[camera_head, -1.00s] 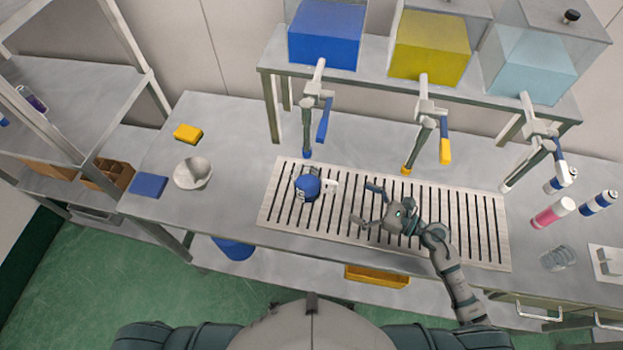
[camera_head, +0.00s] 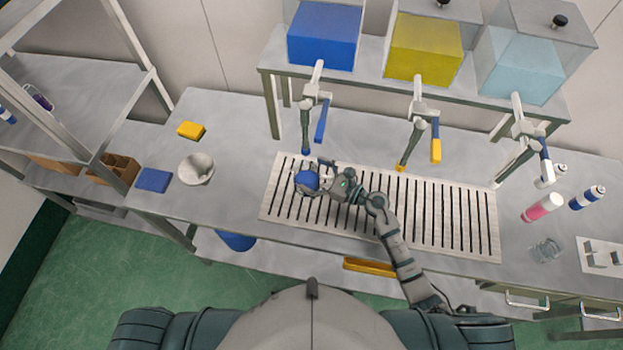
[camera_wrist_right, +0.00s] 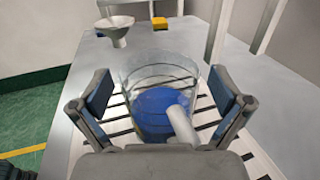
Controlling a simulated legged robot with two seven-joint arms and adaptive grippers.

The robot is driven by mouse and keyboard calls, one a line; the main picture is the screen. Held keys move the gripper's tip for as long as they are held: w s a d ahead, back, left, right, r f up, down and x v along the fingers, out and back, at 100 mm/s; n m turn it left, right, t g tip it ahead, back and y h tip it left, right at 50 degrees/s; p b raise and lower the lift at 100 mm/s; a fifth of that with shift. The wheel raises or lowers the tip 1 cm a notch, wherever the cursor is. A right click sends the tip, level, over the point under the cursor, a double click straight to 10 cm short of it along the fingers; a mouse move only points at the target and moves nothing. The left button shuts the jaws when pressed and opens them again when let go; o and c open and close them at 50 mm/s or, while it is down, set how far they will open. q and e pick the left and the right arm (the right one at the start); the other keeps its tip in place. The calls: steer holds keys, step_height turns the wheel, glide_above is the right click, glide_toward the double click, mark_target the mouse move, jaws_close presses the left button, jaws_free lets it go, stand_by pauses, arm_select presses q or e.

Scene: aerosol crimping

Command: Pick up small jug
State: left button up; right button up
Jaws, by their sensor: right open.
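The small jug (camera_head: 306,184) holds blue liquid and stands on the slotted drain grate (camera_head: 440,216), below the blue tap. In the right wrist view the jug (camera_wrist_right: 150,70) is clear-walled, with its pale handle facing my gripper. My right gripper (camera_head: 322,178) is at the jug from its right side. In the wrist view its open fingers (camera_wrist_right: 165,95) stand on either side of the jug, with gaps showing. The gripper hides part of the jug in the head view. My left gripper is not in view.
A white funnel bowl (camera_head: 196,169), a blue sponge (camera_head: 153,180) and a yellow sponge (camera_head: 191,130) lie to the left. Taps hang from the tank shelf behind the grate. A pink can (camera_head: 543,207) and a glass (camera_head: 545,250) stand at the right.

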steer(key=c, duration=1.5)
steer(key=shift+c, duration=0.8)
steer(key=shift+r, duration=0.1)
